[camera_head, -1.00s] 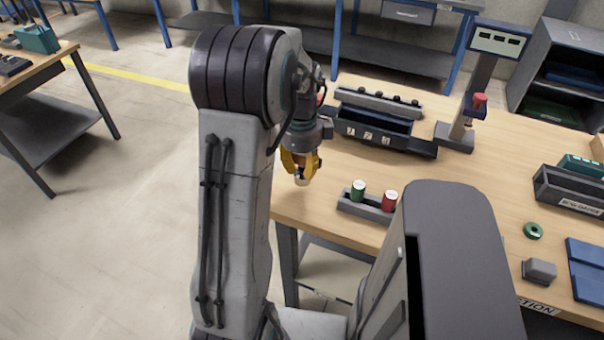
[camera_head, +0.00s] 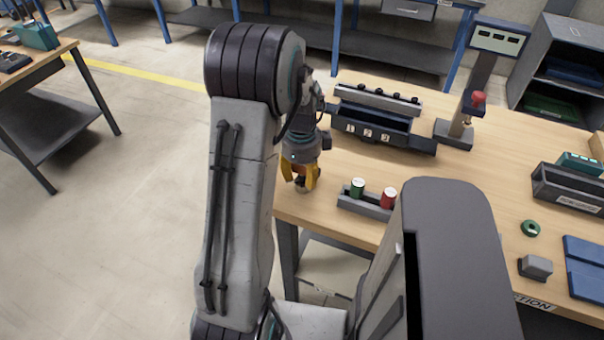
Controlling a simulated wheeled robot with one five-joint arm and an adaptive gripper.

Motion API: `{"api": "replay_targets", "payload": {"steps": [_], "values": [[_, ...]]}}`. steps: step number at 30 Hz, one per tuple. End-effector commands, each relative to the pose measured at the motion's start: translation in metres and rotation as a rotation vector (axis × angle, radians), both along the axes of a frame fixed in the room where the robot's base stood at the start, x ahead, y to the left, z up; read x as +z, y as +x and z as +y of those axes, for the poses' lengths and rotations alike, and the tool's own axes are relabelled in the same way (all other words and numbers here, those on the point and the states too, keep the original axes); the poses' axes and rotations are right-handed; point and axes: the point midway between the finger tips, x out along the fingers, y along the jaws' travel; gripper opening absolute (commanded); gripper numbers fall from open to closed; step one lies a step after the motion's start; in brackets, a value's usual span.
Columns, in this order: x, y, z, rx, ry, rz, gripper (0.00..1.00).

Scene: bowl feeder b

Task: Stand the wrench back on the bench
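I cannot make out a wrench in this view. My gripper (camera_head: 300,184), with yellow-orange fingers, points down close above the near left corner of the wooden bench (camera_head: 440,200). A small pale and dark piece (camera_head: 301,186) shows between and just below the fingertips. It is too small to tell what it is, whether the fingers close on it, or whether it touches the bench. My arm hides the area to the left and behind the gripper.
A grey holder (camera_head: 365,207) with a green can (camera_head: 357,188) and a red can (camera_head: 388,198) stands right of my gripper. Behind is a dark numbered rack (camera_head: 380,128). A test stand (camera_head: 455,133), green ring (camera_head: 531,229) and grey block (camera_head: 536,267) lie farther right.

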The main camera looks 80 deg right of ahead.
Motion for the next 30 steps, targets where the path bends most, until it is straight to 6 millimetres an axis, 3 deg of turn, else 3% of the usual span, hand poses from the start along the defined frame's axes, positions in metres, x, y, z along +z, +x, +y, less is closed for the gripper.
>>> {"api": "replay_targets", "payload": {"steps": [4, 16, 30], "values": [[0.000, 0.000, 0.000, 0.000, 0.000, 0.000, 0.51], [0.007, 0.000, -0.001, 0.000, -0.003, 0.001, 0.51], [0.080, 0.001, 0.001, 0.000, -0.006, 0.000, 0.51]]}}
